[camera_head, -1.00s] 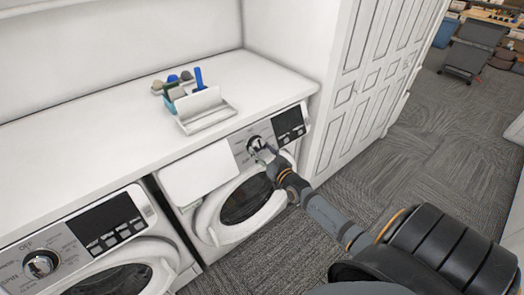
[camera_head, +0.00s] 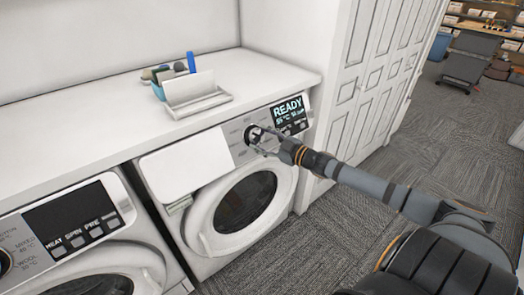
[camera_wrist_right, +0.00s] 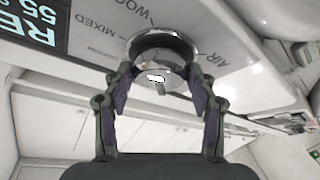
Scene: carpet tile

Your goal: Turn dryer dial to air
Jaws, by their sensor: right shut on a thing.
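The dryer (camera_head: 205,225) is the white front-loading machine on the right under the counter. Its round silver dial (camera_head: 251,133) is on the grey panel, beside a lit display (camera_head: 289,114) reading READY and 55 °C. My right gripper (camera_head: 262,143) is shut on the dial. In the right wrist view, the gripper's fingers (camera_wrist_right: 166,82) stand either side of the dial (camera_wrist_right: 160,44); printed labels AIR, WOOL and MIXED show around it, upside down. The dial's pointer is too unclear to read. My left gripper is not in view.
A second machine (camera_head: 85,240) with a dark display stands at the left. A caddy (camera_head: 196,97) with brushes or bottles sits on the white counter (camera_head: 70,125). A white panelled cabinet (camera_head: 350,90) stands right of the dryer. Carpet floor (camera_head: 425,130) is open at the right.

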